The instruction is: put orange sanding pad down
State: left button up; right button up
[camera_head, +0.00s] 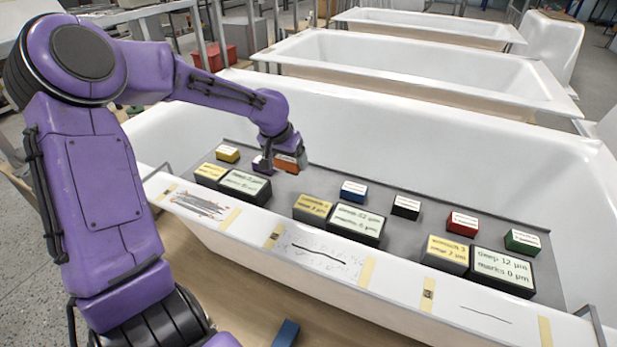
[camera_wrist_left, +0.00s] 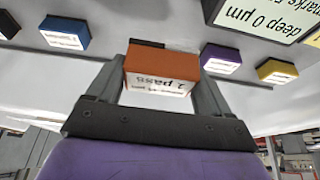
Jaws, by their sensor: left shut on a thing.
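The orange sanding pad (camera_head: 287,163) has a white label on its side. My left gripper (camera_head: 288,155) is shut on it, over the back left part of the grey board (camera_head: 320,183) that lies across the tub. In the left wrist view the orange pad (camera_wrist_left: 160,60) sits between the two fingers, its label reading "2 pass" upside down. A purple pad (camera_head: 262,165) is just left of it in the head view, and it also shows in the wrist view (camera_wrist_left: 221,59). I cannot tell whether the orange pad touches the board. My right gripper is not in view.
Yellow (camera_head: 227,153), blue (camera_head: 354,191), black (camera_head: 405,207), red (camera_head: 462,223) and green (camera_head: 522,241) pads stand along the board. Several labelled signs, such as "deep 12 µm" (camera_head: 503,268), line its front. Bare board lies between the orange and blue pads.

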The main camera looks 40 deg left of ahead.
pick_arm(q)
jog(key=w+f, duration=0.2)
jog(key=w, duration=0.1)
send_near(308, 180)
jog(key=shift+w+a+f+p, duration=0.3)
jog(key=shift+w+f+p, duration=0.05)
jog(key=shift+w+f, duration=0.7)
jog(key=shift+f, duration=0.7)
jog(key=shift+w+f, duration=0.1)
jog(key=shift+f, duration=0.8)
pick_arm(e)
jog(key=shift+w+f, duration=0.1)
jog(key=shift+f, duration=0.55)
pick_arm(q)
jog(key=shift+f, duration=0.1)
jog(key=o, duration=0.8)
jog(key=shift+r, duration=0.35)
jog(key=p+v, duration=0.1)
jog(key=v, duration=1)
jog(key=shift+s+d+r, duration=0.1)
jog(key=shift+s+r, duration=0.1)
jog(key=shift+r, duration=0.05)
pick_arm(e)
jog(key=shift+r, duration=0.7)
